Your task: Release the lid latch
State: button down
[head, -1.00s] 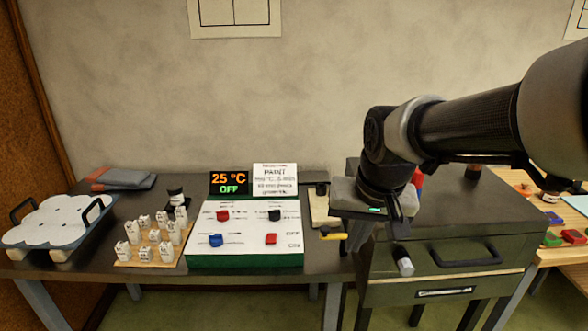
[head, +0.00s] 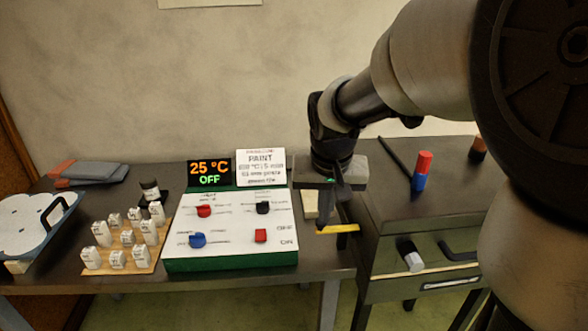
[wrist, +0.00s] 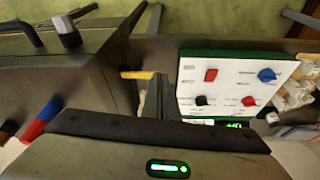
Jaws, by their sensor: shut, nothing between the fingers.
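The dark box (head: 440,200) has a flat lid with a bar handle (head: 458,250) at its front. What looks like the lid latch (head: 411,256), a black lever with a pale grey end, sticks out left of the handle and slants down. It also shows at the upper left of the wrist view (wrist: 67,32). Whether it is engaged I cannot tell. My gripper (head: 323,222) is shut and empty, left of the box and apart from the latch. In the wrist view its fingers (wrist: 152,102) point toward the gap between box and control panel.
A control panel (head: 232,228) with knobs stands left of my gripper; its display (head: 209,173) reads 25 °C OFF. A yellow-handled tool (head: 338,229) lies close to my fingers. A red-and-blue cylinder (head: 421,171) stands on the lid. White labelled pieces (head: 117,259) stand farther left.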

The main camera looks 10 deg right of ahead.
jog(key=w+d+f+b, duration=0.1)
jog(key=w+f+b, duration=0.1)
jog(key=w+f, duration=0.5)
notch_tip(320, 180, down, 3)
jog(key=shift+b, duration=0.4)
jog(key=shift+r+p, duration=0.1)
jog(key=shift+p, duration=0.2)
